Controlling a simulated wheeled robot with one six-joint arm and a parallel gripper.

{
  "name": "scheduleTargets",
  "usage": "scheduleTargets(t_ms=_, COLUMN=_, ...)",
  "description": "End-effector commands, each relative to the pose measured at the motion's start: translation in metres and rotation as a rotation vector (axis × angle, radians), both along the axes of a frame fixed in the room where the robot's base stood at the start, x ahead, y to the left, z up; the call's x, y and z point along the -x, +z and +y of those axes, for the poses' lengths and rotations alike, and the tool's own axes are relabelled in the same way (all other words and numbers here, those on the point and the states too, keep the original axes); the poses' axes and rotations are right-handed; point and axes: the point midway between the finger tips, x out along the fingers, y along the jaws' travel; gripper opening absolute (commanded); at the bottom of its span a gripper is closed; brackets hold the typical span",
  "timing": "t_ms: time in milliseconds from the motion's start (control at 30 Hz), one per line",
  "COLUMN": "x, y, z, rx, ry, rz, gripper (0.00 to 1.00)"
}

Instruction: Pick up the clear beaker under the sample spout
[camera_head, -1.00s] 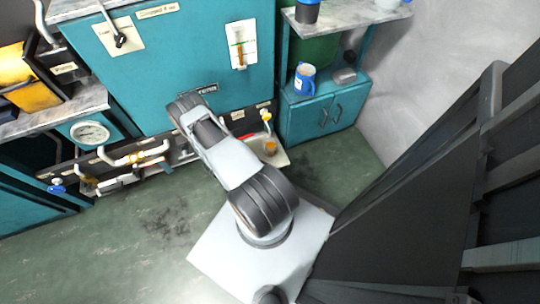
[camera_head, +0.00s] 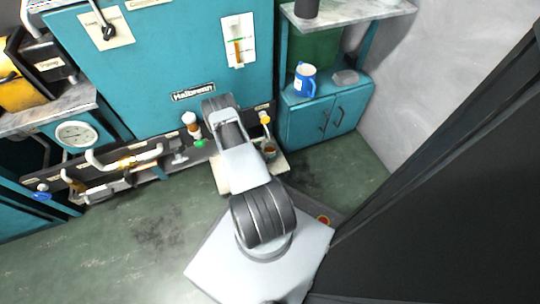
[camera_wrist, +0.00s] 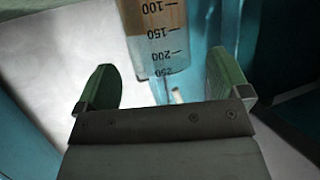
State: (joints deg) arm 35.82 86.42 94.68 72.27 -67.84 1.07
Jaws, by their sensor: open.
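In the head view the beaker (camera_head: 269,151) holds orange-brown liquid and stands on a pale tray below the yellow-handled sample spout (camera_head: 265,119). In the wrist view a clear graduated beaker wall (camera_wrist: 157,48) shows upside down. Its marks run from 100 to 250, with brown liquid at the top of the picture. My gripper (camera_wrist: 160,75) is open, with one green finger on each side of the beaker's line. The beaker appears beyond the fingertips, and I see no contact. In the head view my own arm hides the gripper.
A teal tank with a sight gauge (camera_head: 237,42) stands behind. Pipes and a blue valve handle (camera_head: 42,191) run along its lower left. The floor at front left is clear.

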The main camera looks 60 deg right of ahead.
Motion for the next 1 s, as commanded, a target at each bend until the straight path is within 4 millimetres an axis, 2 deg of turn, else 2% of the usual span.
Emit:
scheduleTargets(t_ms=33, x=0.003, y=-0.009, z=-0.007, rx=0.001, ry=-0.004, rz=-0.002, gripper=0.94)
scheduleTargets(t_ms=233, x=0.008, y=-0.015, z=-0.026, rx=0.002, ry=-0.002, rz=-0.002, gripper=0.94)
scheduleTargets(t_ms=567, x=0.009, y=-0.014, z=-0.030, rx=0.000, ry=0.001, rz=-0.001, gripper=0.94)
scheduleTargets(t_ms=1000, x=0.010, y=-0.015, z=-0.030, rx=0.000, ry=0.000, rz=-0.001, gripper=0.53)
